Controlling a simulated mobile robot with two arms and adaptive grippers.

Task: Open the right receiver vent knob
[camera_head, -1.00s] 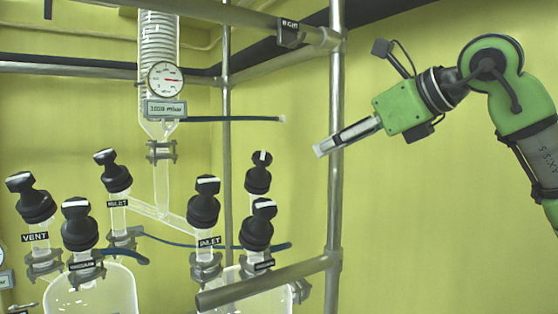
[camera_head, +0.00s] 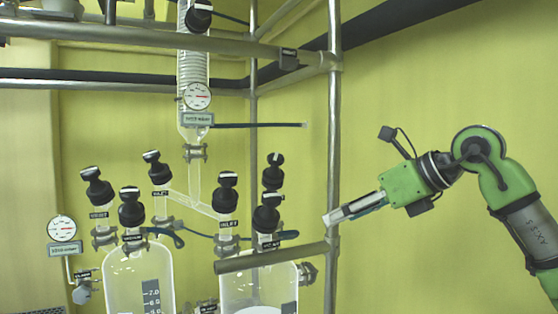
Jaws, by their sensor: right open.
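The right receiver (camera_head: 240,292) is a clear glass vessel at the bottom middle, with several black knobs above it. One knob (camera_head: 228,190) bears an INLET label. A front knob (camera_head: 266,215) has a label too small to read. A rear knob (camera_head: 273,172) stands behind it, its label hidden; it may be the vent knob. A white mark shows on its top. My right gripper (camera_head: 328,218) is open and empty, to the right of these knobs and pointing left, apart from them. My left gripper is out of view.
A steel upright (camera_head: 333,120) stands close to my right gripper. A horizontal bar (camera_head: 270,257) crosses in front of the right receiver. The left receiver (camera_head: 125,280) with its own black knobs stands at left. A gauge (camera_head: 197,96) hangs on the glass column.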

